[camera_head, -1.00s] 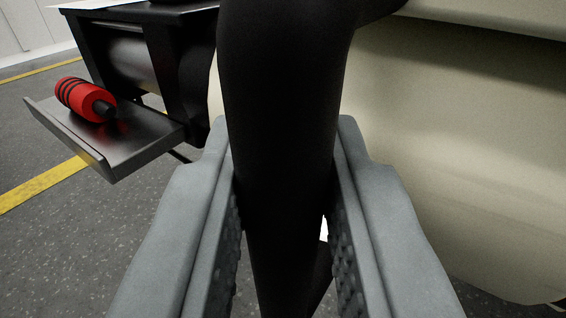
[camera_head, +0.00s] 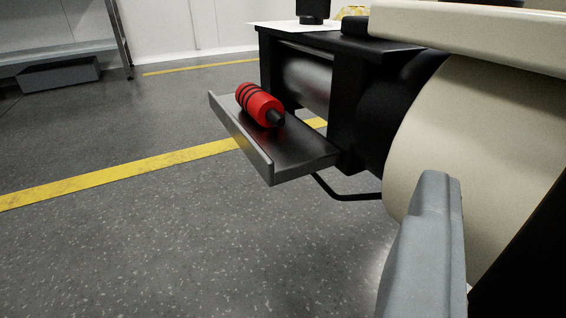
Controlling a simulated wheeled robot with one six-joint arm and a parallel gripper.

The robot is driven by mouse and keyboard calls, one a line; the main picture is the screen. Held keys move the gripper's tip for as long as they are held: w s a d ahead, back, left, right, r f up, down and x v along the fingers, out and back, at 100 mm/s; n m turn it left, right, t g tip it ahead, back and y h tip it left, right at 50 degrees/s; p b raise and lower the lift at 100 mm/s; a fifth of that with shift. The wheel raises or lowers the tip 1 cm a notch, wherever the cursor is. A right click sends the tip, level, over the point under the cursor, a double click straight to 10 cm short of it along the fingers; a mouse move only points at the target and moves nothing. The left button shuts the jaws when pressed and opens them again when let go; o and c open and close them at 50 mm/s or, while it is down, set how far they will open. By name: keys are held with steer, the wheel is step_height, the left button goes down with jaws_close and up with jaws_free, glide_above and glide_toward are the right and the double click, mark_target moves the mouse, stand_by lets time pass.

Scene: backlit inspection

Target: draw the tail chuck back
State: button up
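I cannot tell for certain which part is the tail chuck. A red cylinder with black bands and a dark tip (camera_head: 260,104) lies tilted on a dark metal tray (camera_head: 297,152) below the machine's black end frame (camera_head: 348,115). Only one grey finger of my gripper (camera_head: 432,245) shows, at lower right, in front of the cream machine body (camera_head: 470,140). The other finger is not in view. A black part (camera_head: 525,265) lies right of the visible finger, cut off by the frame. The finger is well apart from the red cylinder.
A black cable or rod (camera_head: 345,197) hangs under the frame. A white sheet (camera_head: 285,25) and a dark upright piece (camera_head: 312,10) are on top. A grey shelf (camera_head: 60,55) stands at far left. The floor (camera_head: 130,245) at left is clear, with yellow lines.

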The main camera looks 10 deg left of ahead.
steer(key=v, duration=1.7)
steer(key=shift+s, duration=0.15)
steer(key=shift+a, duration=0.15)
steer(key=shift+r, duration=0.15)
